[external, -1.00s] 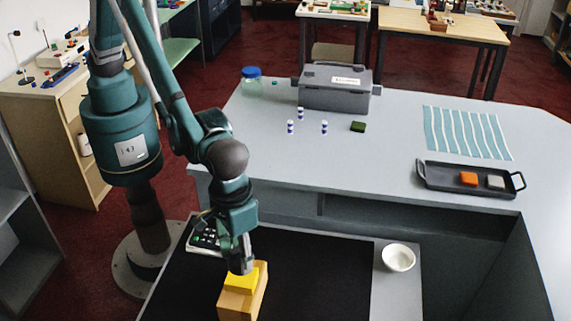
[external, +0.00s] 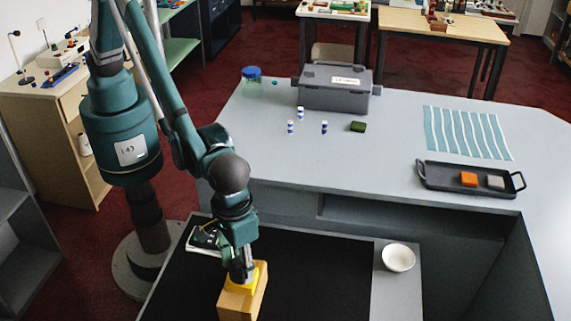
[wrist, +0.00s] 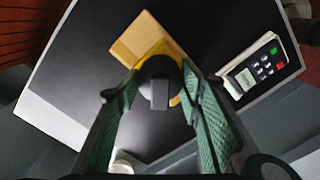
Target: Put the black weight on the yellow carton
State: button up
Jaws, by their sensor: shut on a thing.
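The black weight (wrist: 160,84) is a round dark piece with a block-like top, held between my fingertips in the wrist view. My gripper (external: 241,280) is shut on it, directly over the yellow carton (external: 250,288). The yellow carton lies on top of a tan box (external: 236,305); its yellow edge (wrist: 167,47) shows around the weight in the wrist view. The weight hides most of the carton there. In the external view my fingers hide most of the weight, and I cannot tell whether it touches the carton.
A keypad device (wrist: 254,68) lies on the black surface beside the box. A white bowl (external: 398,257) stands to the right. A dark tray (external: 447,187) with an orange and a grey block, and a grey toolbox (external: 335,92), stand on the counter behind.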

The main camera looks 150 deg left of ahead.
aim_at(239, 259)
jog(key=shift+f, duration=0.15)
jog(key=o, duration=1.4)
notch_tip(239, 259, up, 12)
jog(key=shift+r, duration=0.2)
jog(key=shift+r, duration=0.1)
